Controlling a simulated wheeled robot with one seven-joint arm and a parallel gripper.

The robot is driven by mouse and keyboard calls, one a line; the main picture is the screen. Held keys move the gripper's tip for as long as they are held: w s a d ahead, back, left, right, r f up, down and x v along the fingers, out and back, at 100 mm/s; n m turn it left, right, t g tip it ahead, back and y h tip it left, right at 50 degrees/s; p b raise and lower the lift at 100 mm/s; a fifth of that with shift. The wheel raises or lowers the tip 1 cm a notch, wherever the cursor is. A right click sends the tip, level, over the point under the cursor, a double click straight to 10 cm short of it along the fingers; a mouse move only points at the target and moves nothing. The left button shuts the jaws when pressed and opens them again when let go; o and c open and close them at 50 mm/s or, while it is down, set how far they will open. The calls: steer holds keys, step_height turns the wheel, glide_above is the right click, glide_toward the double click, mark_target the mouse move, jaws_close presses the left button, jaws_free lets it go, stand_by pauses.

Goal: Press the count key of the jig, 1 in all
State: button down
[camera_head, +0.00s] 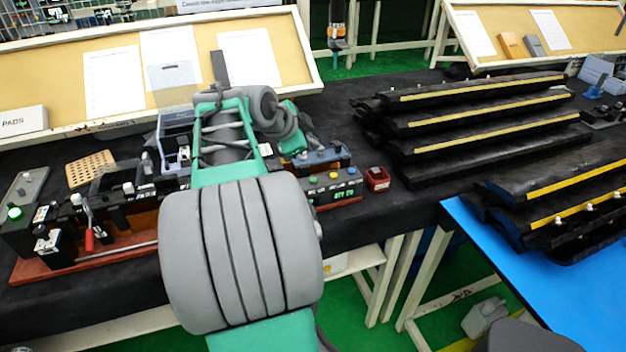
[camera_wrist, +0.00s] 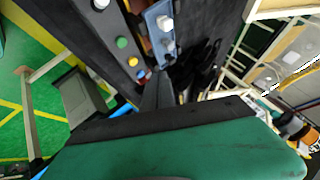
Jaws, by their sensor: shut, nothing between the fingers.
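The jig (camera_head: 336,189) is a dark box on the black table, right of my arm, with a small green lit readout on its front. Yellow, green and pale round keys (camera_head: 333,175) stand on its top; I cannot tell by a label which is the count key. The wrist view shows a green key (camera_wrist: 122,42), a yellow key (camera_wrist: 132,61) and a blue key (camera_wrist: 141,74) in a row. My gripper (camera_wrist: 158,76) is shut and empty, its dark fingers near the blue end of the row. Contact cannot be told. My arm hides its fingers in the head view.
A small red bin (camera_head: 377,179) stands right of the jig. Black trim strips (camera_head: 485,125) with yellow edges are stacked further right. A clamp fixture with a red handle (camera_head: 89,239) stands at the left. A blue-topped table (camera_head: 560,285) is at the lower right.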

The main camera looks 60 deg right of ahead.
mark_target(311, 181)
step_height(311, 181, down, 8)
steer(key=b, duration=0.4)
steer(key=shift+r, duration=0.15)
steer(key=shift+f+b, duration=0.25)
steer(key=shift+b, duration=0.2)
steer(key=shift+f, duration=0.1)
stand_by(1.2)
steer(key=shift+f+b, duration=0.3)
steer(key=shift+b, duration=0.35)
steer(key=shift+f+b, duration=0.45)
steer(key=shift+b, duration=0.05)
stand_by(0.3)
stand_by(0.4)
steer(key=shift+r+p, duration=0.35)
steer(key=shift+r, duration=0.5)
steer(key=shift+r, duration=0.1)
